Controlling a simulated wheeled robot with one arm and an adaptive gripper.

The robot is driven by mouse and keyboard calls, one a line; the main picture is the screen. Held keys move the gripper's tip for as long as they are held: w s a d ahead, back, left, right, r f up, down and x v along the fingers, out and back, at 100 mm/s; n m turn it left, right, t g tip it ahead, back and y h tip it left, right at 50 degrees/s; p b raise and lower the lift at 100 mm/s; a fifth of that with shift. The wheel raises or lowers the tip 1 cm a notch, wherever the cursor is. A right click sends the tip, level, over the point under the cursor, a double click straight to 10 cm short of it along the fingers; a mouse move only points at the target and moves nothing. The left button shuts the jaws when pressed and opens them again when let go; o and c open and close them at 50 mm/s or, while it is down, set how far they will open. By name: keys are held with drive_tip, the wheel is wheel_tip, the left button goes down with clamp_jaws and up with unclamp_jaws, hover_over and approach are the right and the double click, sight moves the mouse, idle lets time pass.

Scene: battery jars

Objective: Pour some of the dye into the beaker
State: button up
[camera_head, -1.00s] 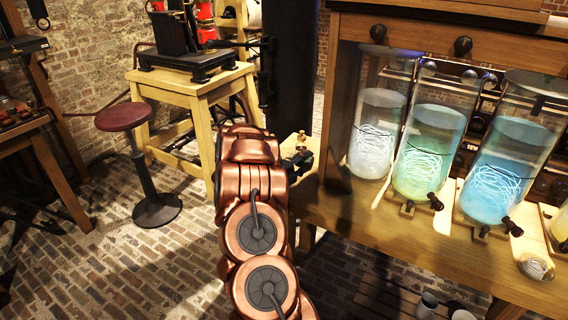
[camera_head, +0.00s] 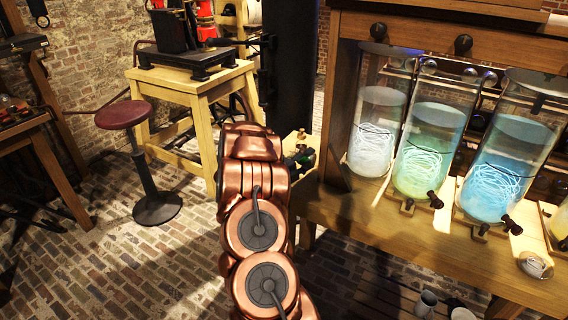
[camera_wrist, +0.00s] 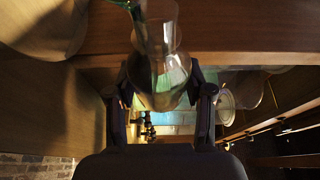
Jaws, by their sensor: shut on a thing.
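In the wrist view my gripper (camera_wrist: 160,82) has its two dark fingers on either side of a clear glass vessel (camera_wrist: 163,60) and is shut on it. The vessel has a narrower upper part and a rounder lower part. Green shows through its glass; I cannot tell whether this is liquid inside or the background. I cannot tell whether this vessel holds the dye or is the beaker. Another clear glass (camera_wrist: 248,92) shows to the right, beyond the fingers. In the head view my arm largely hides the gripper area, and I cannot identify the beaker there.
Tall glass jars stand on the wooden bench (camera_head: 395,240) at right: a whitish one (camera_head: 375,135), a green one (camera_head: 428,155) and a blue one (camera_head: 502,170), with dark taps on the coloured ones. A red stool (camera_head: 125,115) and a wooden table (camera_head: 195,90) stand at left.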

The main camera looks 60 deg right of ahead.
sight(312, 167)
drive_tip(key=shift+w+r+n, duration=0.1)
drive_tip(key=shift+r+n, duration=0.35)
drive_tip(key=shift+n, duration=0.15)
idle(0.5)
drive_tip(key=shift+s+r+n+h+p, duration=0.2)
drive_tip(key=shift+s+n+h+p, duration=0.1)
drive_tip(key=shift+h+p, duration=0.1)
drive_tip(key=shift+w+r+n, duration=0.1)
drive_tip(key=shift+r+n, duration=0.2)
drive_tip(key=shift+n, duration=0.3)
idle(0.3)
drive_tip(key=f+m+b, duration=0.1)
drive_tip(key=m, duration=0.1)
drive_tip(key=s+f+m+y, duration=0.1)
drive_tip(key=m, duration=0.1)
drive_tip(key=s+f+m+y+b, duration=0.1)
drive_tip(key=f+m, duration=0.1)
drive_tip(key=shift+f+b, duration=0.1)
drive_tip(key=shift+b, duration=0.2)
drive_tip(key=shift+s+m, duration=0.1)
drive_tip(key=shift+m, duration=0.2)
drive_tip(key=shift+f+t+b, duration=0.15)
drive_tip(key=shift+t+b, duration=0.15)
drive_tip(key=shift+b, duration=0.05)
